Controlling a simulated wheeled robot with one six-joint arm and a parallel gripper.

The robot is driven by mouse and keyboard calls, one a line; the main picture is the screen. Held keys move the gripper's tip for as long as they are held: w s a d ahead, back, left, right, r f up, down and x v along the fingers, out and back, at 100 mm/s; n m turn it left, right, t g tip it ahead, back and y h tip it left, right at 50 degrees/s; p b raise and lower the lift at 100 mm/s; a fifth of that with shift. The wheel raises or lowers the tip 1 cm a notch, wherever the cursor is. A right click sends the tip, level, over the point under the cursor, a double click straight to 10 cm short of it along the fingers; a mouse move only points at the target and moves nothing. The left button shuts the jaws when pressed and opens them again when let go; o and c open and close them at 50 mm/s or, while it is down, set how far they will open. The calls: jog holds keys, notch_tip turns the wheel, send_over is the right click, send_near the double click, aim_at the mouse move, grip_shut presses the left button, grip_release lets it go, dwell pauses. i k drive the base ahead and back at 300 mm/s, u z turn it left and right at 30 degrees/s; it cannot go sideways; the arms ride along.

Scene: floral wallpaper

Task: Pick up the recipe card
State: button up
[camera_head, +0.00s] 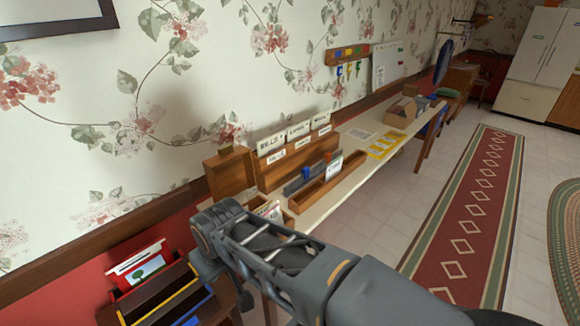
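I cannot tell for sure which paper is the recipe card. Small cards (269,210) stand in a low wooden box at the near end of the long table, partly behind my arm. A white card (334,168) stands upright in the wooden tray beside the letter sorter. Yellow-and-white sheets (386,145) lie flat farther along the table. My arm reaches across the lower middle and bends down at its left end; my gripper is not visible.
The narrow table (340,190) runs along the wall. A labelled wooden sorter (300,160) and a wooden box (230,172) stand on it. A rack with coloured edges (160,295) is at lower left. The floor beside the red runner (465,215) is clear.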

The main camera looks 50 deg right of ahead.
aim_at(334, 168)
jog(key=u, duration=0.9)
jog(key=k, duration=1.4)
jog(key=z, duration=1.9)
jog(key=i, duration=0.5)
jog(key=z, duration=0.05)
jog(key=k, duration=1.05)
jog(key=u, duration=1.1)
jog(key=i, duration=1.3)
jog(key=z, duration=0.55)
